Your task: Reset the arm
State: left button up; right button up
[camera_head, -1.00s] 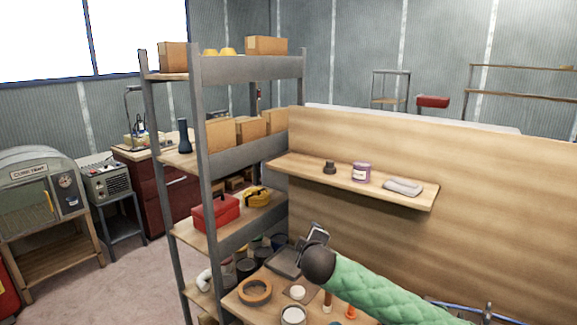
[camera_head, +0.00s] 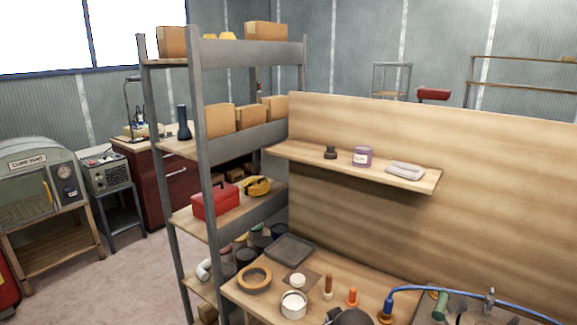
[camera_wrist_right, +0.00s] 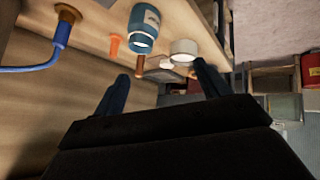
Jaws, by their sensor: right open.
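My right gripper (camera_wrist_right: 162,85) shows in the right wrist view with its two dark fingers spread apart and nothing between them. Beyond the fingertips, a white tin (camera_wrist_right: 184,50) and a teal-blue jar (camera_wrist_right: 143,28) stand on the workbench. In the head view only a dark rounded piece (camera_head: 350,317) of what looks like my right arm shows at the bottom edge, in front of the bench; its fingers are not visible there. My left gripper is not in either view.
The workbench (camera_head: 335,262) holds a tape ring (camera_head: 254,279), a white tin (camera_head: 293,304), a grey tray (camera_head: 290,249), orange-based items and a blue hose (camera_head: 420,289). A wall shelf (camera_head: 330,171) sits above it.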

jog(key=s+d+f+m+g+b, duration=0.1)
jog(key=s+d+f+m+g, duration=0.1)
jog(key=s+f, duration=0.7)
jog(key=s+d+f+m+g+b, duration=0.1)
jog(key=s+d+f+g, duration=0.15)
jog(key=s+f, duration=0.65)
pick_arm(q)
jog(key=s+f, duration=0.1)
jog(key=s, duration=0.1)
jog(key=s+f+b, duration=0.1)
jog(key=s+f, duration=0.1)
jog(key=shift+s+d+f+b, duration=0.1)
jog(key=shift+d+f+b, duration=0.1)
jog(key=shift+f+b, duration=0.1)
pick_arm(e)
jog(key=s+f+g, duration=0.1)
jog(key=s+f, duration=0.5)
jog(key=s, duration=0.2)
jog(key=s+a+f+g, duration=0.1)
jog(key=s+f, duration=0.5)
jog(key=s, duration=0.2)
jog(key=shift+s+m, duration=0.3)
jog(key=shift+s, duration=0.05)
